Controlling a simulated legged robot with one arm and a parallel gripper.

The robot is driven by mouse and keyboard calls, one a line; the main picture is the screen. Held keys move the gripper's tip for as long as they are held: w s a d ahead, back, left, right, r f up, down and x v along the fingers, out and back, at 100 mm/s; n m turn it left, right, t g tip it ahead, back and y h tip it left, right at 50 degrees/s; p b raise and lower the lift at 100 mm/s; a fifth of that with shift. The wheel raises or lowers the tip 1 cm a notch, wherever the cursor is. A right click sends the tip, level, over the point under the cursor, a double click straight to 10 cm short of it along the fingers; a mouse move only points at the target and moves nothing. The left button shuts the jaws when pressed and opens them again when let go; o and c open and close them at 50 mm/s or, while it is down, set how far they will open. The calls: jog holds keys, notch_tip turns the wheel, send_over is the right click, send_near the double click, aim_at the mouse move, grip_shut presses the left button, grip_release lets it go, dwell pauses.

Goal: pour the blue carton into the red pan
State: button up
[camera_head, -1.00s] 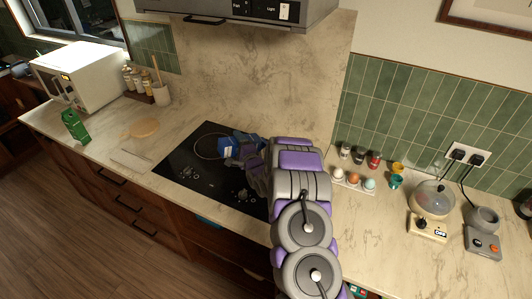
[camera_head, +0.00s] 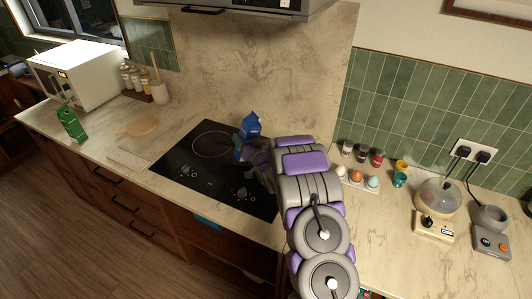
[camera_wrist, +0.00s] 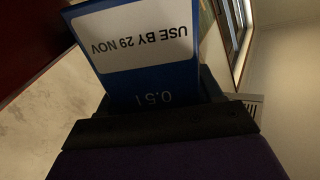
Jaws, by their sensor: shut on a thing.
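The blue carton (camera_head: 250,127) is held above the black cooktop, roughly upright with its peaked top up. My gripper (camera_head: 246,151) is shut on its lower part. In the wrist view the carton (camera_wrist: 145,45) shows a white label with upside-down lettering, between the dark jaws (camera_wrist: 165,118). I see no red pan in the head view; the cooktop's visible surface looks bare, though my arm hides its right part.
The cooktop (camera_head: 190,165) is set in a pale stone counter. Eggs (camera_head: 356,176), cups, a clear-bowled appliance (camera_head: 435,200) and a grey appliance (camera_head: 490,230) are right. A range hood hangs above.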

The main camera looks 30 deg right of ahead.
jog(key=d+r+n+b, duration=0.1)
jog(key=d+n+b, duration=0.1)
jog(key=n, duration=0.1)
jog(key=shift+d+r, duration=0.1)
jog(key=shift+r, duration=0.25)
jog(key=shift+r+n, duration=0.2)
jog(key=shift+n, duration=0.3)
jog(key=shift+r, duration=0.1)
jog(key=shift+r+p, duration=0.9)
jog(key=shift+r, duration=1.05)
